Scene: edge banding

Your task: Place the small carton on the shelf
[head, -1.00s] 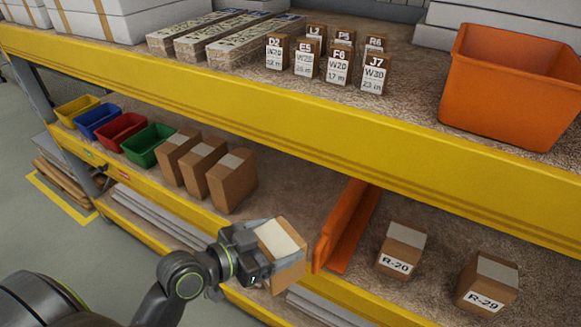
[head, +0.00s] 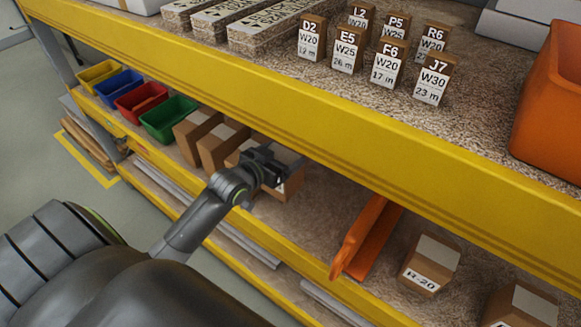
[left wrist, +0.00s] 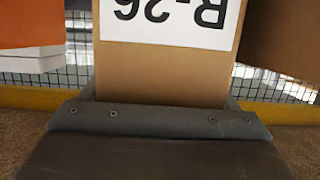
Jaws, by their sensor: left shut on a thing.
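The small carton (head: 293,182) is brown with a white label, partly hidden behind my gripper in the head view. My left gripper (head: 272,166) is shut on it, at the lower shelf (head: 320,215), to the right of the standing brown cartons (head: 220,145). In the left wrist view the held carton (left wrist: 165,70) fills the middle, and its label reads R-26 upside down. I cannot tell whether its base touches the shelf. My right gripper is not in view.
An orange divider (head: 367,240) stands right of the held carton, with carton R-20 (head: 430,262) beyond it. The yellow upper shelf edge (head: 300,120) runs close above my gripper. Coloured bins (head: 140,100) line the left. Shelf between carton and divider is clear.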

